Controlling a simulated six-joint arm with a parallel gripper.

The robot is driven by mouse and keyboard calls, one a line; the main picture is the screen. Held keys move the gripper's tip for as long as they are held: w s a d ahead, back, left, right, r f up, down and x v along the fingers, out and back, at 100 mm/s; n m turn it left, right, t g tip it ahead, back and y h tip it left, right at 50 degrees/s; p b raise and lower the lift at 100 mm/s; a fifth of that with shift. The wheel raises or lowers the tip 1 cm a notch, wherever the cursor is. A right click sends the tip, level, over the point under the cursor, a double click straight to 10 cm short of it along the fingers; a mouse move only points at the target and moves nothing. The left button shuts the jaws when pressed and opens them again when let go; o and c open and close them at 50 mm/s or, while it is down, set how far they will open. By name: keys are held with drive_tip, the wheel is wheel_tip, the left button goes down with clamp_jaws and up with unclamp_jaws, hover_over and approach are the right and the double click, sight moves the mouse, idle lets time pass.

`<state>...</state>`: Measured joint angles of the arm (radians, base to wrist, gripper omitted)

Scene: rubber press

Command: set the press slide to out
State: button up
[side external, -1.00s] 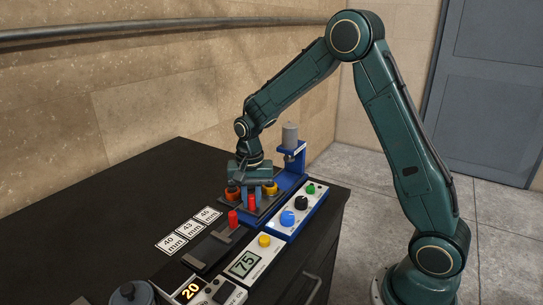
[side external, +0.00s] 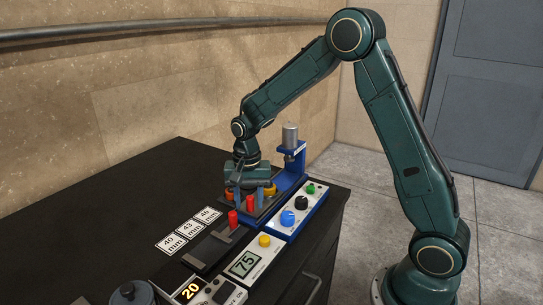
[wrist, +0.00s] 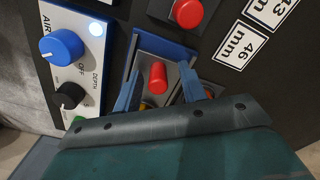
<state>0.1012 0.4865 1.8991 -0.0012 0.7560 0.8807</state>
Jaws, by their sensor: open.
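The press has a blue frame with a grey cylinder (side external: 290,136) on top, at the back right of the bench. The slide's red knob (side external: 250,203) stands on the press base, in front of the cylinder's frame. It also shows in the wrist view (wrist: 158,77), on a grey plate with blue edging. My gripper (side external: 249,198) points down over the base. In the wrist view my gripper (wrist: 159,73) is open, with one blue finger on each side of the knob and gaps showing. Whether the fingers reach down beside the knob is hard to tell.
A second red knob (side external: 233,218) stands on a dark fixture close by. A control panel with a blue knob (side external: 288,218) lies to the right. Number cards (side external: 189,229) lie at the left, and a display box (side external: 246,262) is in front. The bench's far left is clear.

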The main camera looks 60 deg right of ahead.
wheel_tip(320, 180, up, 14)
drive_tip(key=shift+f, duration=0.25)
idle(0.4)
drive_tip(key=s+a+r+n+t, duration=0.3)
drive_tip(key=s+r+n, duration=0.3)
drive_tip(key=s, duration=0.6)
drive_tip(key=s+a+f+n+t, duration=0.1)
drive_tip(key=s+n, duration=0.4)
drive_tip(key=s, duration=0.8)
drive_tip(key=shift+s+a+f+t, duration=0.15)
drive_tip(key=shift+a+t, duration=0.05)
drive_tip(key=shift+t, duration=0.6)
